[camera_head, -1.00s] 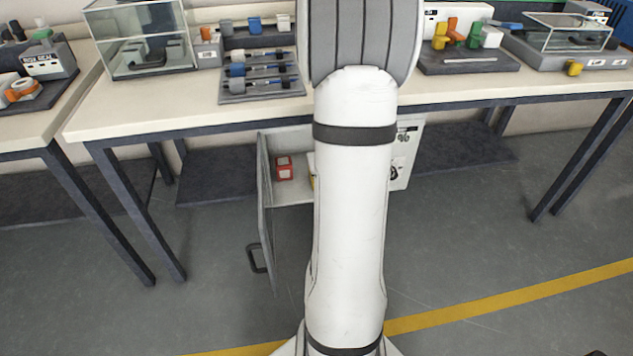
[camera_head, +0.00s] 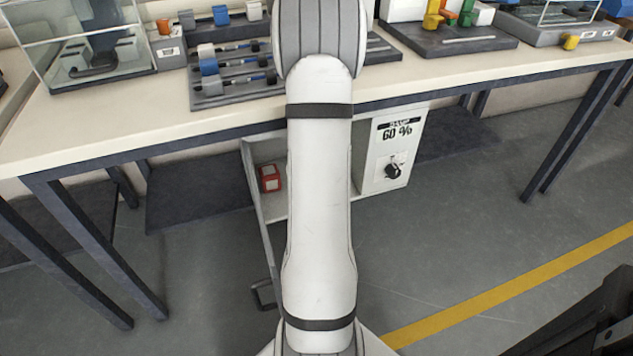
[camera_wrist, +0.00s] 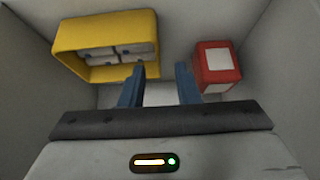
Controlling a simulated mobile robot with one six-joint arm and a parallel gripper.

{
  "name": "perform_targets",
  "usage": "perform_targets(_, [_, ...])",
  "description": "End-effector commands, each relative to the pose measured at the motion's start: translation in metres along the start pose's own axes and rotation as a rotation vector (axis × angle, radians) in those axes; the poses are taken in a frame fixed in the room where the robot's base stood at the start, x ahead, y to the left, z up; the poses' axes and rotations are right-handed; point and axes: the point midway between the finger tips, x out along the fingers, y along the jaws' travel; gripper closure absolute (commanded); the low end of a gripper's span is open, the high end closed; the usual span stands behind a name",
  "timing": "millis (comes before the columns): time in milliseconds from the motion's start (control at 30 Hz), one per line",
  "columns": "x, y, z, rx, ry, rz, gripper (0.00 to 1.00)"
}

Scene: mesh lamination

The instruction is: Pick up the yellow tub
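The yellow tub (camera_wrist: 68,38) shows at the upper left of the wrist view, its open side facing me. Several pale grey blocks lie inside it. My gripper (camera_wrist: 160,68) is open and empty, with its two blue-grey fingers apart. The left fingertip overlaps the tub's lower right edge in the picture; I cannot tell whether they touch. The gap between the fingers lies mostly right of the tub. In the head view my own arm hides the tub and my gripper.
A red box with white labels (camera_wrist: 217,68) stands right of the fingers; it also shows in the head view (camera_head: 270,178). Both are in an open cabinet (camera_head: 362,158) under the bench (camera_head: 150,126). Its door (camera_head: 258,215) stands open at left. The walls are close around my gripper.

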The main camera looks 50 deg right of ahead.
Motion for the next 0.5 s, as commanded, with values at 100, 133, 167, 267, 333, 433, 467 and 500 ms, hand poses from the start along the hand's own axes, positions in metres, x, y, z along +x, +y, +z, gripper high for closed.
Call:
perform_targets(100, [0.015,0.004,0.003,0.007,-0.001,0.004,0.71])
perform_targets(133, [0.016,0.005,0.003,0.009,-0.001,0.005,0.71])
perform_targets(167, [0.018,0.006,0.003,0.01,0.0,0.007,0.71])
perform_targets(267, [0.027,0.007,0.004,0.013,-0.001,0.009,0.71])
perform_targets(333, [0.036,0.008,0.006,0.016,-0.001,0.011,0.71])
perform_targets(433, [0.051,0.008,0.006,0.018,-0.001,0.013,0.71])
perform_targets(467, [0.056,0.008,0.006,0.019,-0.002,0.013,0.71])
perform_targets(500, [0.06,0.009,0.006,0.02,-0.002,0.013,0.71])
